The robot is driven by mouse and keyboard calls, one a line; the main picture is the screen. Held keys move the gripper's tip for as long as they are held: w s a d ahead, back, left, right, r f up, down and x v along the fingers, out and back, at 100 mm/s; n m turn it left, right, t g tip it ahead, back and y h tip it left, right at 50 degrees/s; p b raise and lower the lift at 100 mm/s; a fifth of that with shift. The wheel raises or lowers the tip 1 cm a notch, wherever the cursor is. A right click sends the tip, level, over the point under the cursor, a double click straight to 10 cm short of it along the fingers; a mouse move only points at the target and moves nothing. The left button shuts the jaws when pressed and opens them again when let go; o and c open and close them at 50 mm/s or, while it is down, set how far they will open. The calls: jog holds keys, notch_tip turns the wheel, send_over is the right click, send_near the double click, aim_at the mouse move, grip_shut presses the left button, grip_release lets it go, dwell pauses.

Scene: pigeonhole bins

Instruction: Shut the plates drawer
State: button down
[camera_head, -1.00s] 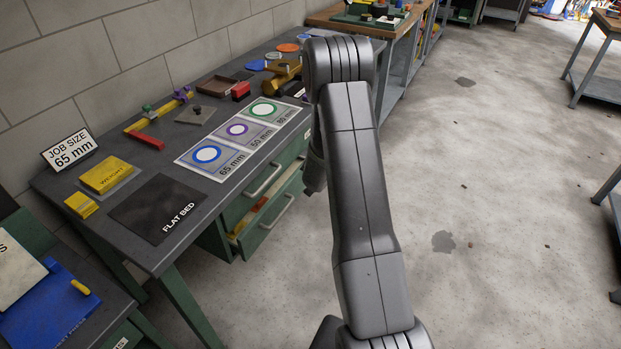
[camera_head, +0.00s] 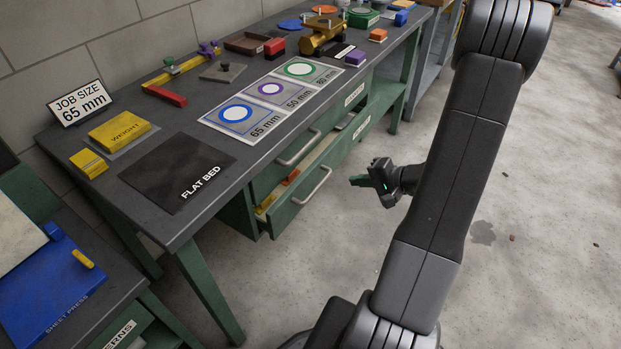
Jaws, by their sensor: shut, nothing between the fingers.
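Two wide green drawers sit under the grey worktop. The upper drawer (camera_head: 285,172) looks closed. The lower drawer (camera_head: 335,160) is pulled partly out, with a bar handle on its front and yellow, orange and grey items showing inside. Both fronts carry a pale label, too small to read surely, so I cannot confirm by text which is the plates drawer. My gripper (camera_head: 354,181) is shut and empty. It appears just right of the lower drawer's handle and points left toward the front, with a visible gap in the picture.
The worktop (camera_head: 240,185) holds a flat bed, a yellow weight, a job size sign, several ringed size cards and assorted tools. A blue sheet press (camera_head: 50,300) stands at the lower left. Open concrete floor (camera_head: 540,250) lies to the right.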

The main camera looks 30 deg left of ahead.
jog(key=b, duration=0.3)
send_near(309, 176)
notch_tip(309, 176, down, 3)
jog(key=a, duration=0.4)
jog(key=shift+w+a+f+b, duration=0.1)
jog(key=shift+w+f+b, duration=0.05)
jog(key=shift+b, duration=0.15)
jog(key=shift+w+a, duration=0.1)
jog(key=shift+a, duration=0.55)
